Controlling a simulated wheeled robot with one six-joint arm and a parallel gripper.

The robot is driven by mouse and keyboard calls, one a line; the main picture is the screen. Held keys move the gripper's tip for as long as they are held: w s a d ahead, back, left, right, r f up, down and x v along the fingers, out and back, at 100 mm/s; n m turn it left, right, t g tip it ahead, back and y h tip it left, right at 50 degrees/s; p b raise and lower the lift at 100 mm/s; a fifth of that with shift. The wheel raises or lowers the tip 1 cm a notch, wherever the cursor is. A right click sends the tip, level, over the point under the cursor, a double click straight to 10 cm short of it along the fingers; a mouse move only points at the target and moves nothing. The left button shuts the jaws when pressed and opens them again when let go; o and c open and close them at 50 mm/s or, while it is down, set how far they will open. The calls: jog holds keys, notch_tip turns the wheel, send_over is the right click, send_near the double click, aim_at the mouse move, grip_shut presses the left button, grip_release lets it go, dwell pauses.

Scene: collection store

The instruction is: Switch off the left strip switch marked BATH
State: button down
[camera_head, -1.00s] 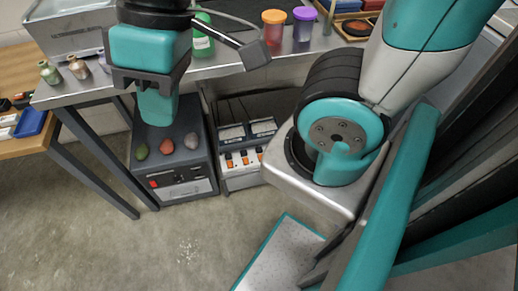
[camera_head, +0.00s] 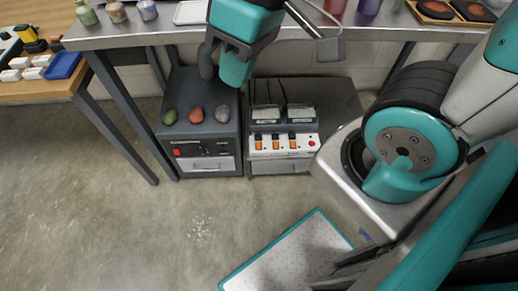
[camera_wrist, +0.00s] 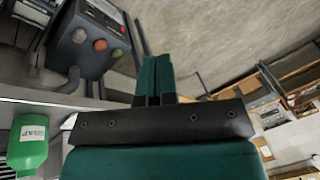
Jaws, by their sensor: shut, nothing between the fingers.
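A white switch strip (camera_head: 284,144) fronts a low unit under the bench in the head view. It carries a row of orange switches, with the left one (camera_head: 258,142) nearest the dark box, and a red round button (camera_head: 312,143) at its right end. The markings are too small to read, and I cannot tell the switch positions. My gripper (camera_head: 236,78) is shut and empty, above and left of the strip, touching no switch. Its teal fingers also show together in the wrist view (camera_wrist: 154,75), where the strip is not visible.
A dark box (camera_head: 203,150) with three coloured stones on top stands left of the unit. The metal bench (camera_head: 165,32) overhangs both. A bench leg (camera_head: 120,115) stands at left. A pale teal-edged panel (camera_head: 290,255) lies low in front. The floor at left is clear.

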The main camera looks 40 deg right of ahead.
jog(key=w+d+f+m+h+b, duration=0.1)
jog(key=w+d+f+b, duration=0.1)
jog(key=f+b, duration=0.6)
jog(key=w+d+f+m+t+b, duration=0.1)
jog(key=w+d+f+b, duration=0.1)
jog(key=f+b, duration=0.6)
jog(key=w+d+f+m+h+b, duration=0.1)
jog(key=w+d+f+b, duration=0.3)
jog(key=f, duration=0.8)
jog(key=n+h+b, duration=0.3)
jog(key=n+b, duration=0.6)
jog(key=b, duration=0.5)
send_over(259, 143)
jog(key=s+a, duration=0.1)
jog(key=s, duration=0.1)
notch_tip(259, 143, down, 26)
jog(key=shift+w+a+r+g, duration=0.1)
jog(key=shift+a+r+g, duration=0.1)
jog(key=shift+g, duration=0.1)
jog(key=f+b, duration=0.3)
jog(key=f, duration=0.1)
jog(key=w+f+b, duration=0.1)
jog(key=f+b, duration=0.1)
jog(key=f, duration=0.3)
jog(key=d+f+b, duration=0.1)
jog(key=f+b, duration=0.2)
jog(key=f, duration=0.2)
jog(key=shift+w+b, duration=0.2)
jog(key=shift+b, duration=0.1)
